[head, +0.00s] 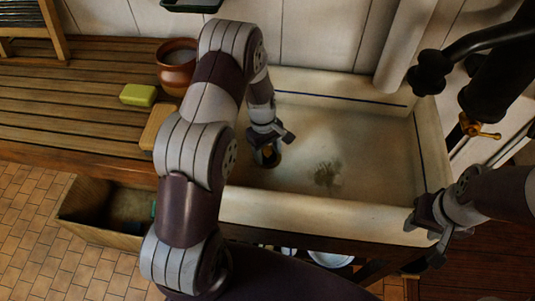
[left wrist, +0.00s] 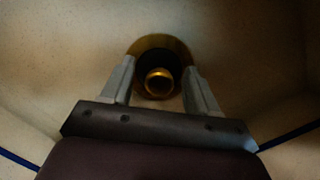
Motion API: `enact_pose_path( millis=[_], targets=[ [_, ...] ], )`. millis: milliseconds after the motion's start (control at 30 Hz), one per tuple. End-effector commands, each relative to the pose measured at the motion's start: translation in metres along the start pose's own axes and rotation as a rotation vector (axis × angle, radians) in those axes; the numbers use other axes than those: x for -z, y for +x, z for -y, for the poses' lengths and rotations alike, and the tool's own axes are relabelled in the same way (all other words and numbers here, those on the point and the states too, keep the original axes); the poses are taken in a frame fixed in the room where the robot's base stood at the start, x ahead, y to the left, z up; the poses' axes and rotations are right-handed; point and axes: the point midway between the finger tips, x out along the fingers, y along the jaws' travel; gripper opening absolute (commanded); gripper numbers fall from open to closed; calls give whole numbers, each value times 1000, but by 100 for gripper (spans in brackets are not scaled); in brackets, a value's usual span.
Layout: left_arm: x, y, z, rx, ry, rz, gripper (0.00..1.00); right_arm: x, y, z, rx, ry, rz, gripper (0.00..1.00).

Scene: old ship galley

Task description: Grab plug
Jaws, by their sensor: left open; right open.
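The plug shows in the left wrist view as a round brass knob (left wrist: 158,83) in the dark hole of a brass drain ring (left wrist: 160,42). In the head view the brass plug (head: 267,151) shows only as a small spot under my left gripper (head: 267,146). My left gripper reaches down into the sink and is open; its fingers (left wrist: 159,90) stand on either side of the knob with gaps to it. Whether the tips touch the drain ring I cannot tell. My right gripper (head: 428,236) is open and empty at the sink's front right corner.
The pale sink (head: 300,210) has raised walls around my left gripper and a dark stain (head: 328,175) on its floor. On the slatted counter at left are a clay pot (head: 176,72), a yellow-green sponge (head: 138,95) and a wooden block (head: 156,125). A brass-handled tap (head: 478,129) is at right.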

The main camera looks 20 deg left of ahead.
Motion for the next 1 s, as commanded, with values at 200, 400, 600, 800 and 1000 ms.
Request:
enact_pose_path(
  millis=[200, 400, 600, 800, 1000],
  targets=[
    [0, 2, 0, -1, 0, -1, 60, 0, 0, 0, 0, 0, 0, 43],
    [0, 2, 0, 0, 0, -1, 0, 0, 0, 0, 0, 0, 0, 43],
    [0, 1, 0, -1, 0, -1, 0, 0, 0, 0, 0, 0, 0, 43],
    [0, -8, -1, -4, 1, -3, 0, 0, 2, 0, 0, 0, 0, 43],
    [-10, -42, 0, -3, 2, -2, 0, -1, 9, 0, 0, 0, 0, 43]
  ],
)
